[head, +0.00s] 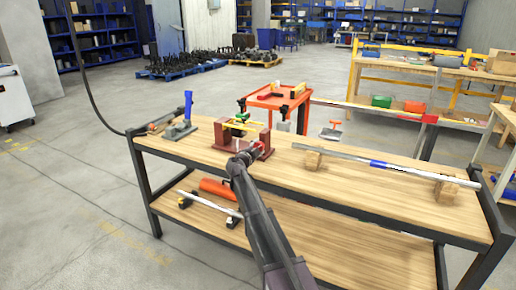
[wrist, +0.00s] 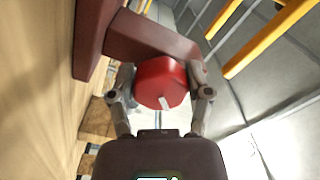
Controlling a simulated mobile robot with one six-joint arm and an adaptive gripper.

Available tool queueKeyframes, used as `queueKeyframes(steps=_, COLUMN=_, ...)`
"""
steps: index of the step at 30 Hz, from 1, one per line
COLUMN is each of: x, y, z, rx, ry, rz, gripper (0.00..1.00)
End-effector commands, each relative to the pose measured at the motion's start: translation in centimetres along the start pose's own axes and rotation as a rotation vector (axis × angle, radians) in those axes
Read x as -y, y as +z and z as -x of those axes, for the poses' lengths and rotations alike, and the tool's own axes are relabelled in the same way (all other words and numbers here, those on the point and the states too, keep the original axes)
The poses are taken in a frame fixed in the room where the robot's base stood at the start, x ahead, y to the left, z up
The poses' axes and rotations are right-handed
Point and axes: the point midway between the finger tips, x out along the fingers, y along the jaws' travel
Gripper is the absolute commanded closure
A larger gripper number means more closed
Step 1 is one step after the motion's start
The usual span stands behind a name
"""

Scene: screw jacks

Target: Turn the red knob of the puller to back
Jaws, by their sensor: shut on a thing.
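The puller (head: 232,136) is a dark red frame standing on the wooden workbench (head: 330,186), left of its middle. In the wrist view its dark red frame (wrist: 150,38) lies just beyond my gripper. The red knob (wrist: 162,82) is round with a small pale mark on its face, and sits between my fingers. My gripper (wrist: 160,92) is shut on the knob, with one finger on each side. In the head view my gripper (head: 244,156) reaches the near right side of the puller, and the knob is mostly hidden there.
A grey-blue tool stand (head: 183,125) is on the bench's left end. A long metal bar (head: 350,158) rests on wooden blocks to the right. Yellow bars (wrist: 265,40) show beyond the puller. The lower shelf holds an orange cylinder (head: 217,189). Bare benchtop lies in front of the long bar.

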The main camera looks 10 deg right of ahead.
Motion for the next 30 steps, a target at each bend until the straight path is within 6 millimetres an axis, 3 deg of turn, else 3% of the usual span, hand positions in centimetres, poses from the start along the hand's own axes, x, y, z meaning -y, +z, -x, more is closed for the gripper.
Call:
queueKeyframes(steps=8, x=0.16, y=0.0, z=-0.4, rx=-0.002, ry=-0.004, rz=0.004, gripper=0.83)
queueKeyframes(steps=9, x=0.16, y=0.01, z=-0.4, rx=-0.002, ry=-0.003, rz=0.004, gripper=0.24)
queueKeyframes(steps=12, x=0.14, y=0.01, z=-0.31, rx=-0.001, ry=-0.003, rz=0.002, gripper=0.01)
queueKeyframes(steps=30, x=0.0, y=-0.03, z=0.58, rx=0.0, ry=-0.001, rz=-0.001, gripper=0.01)
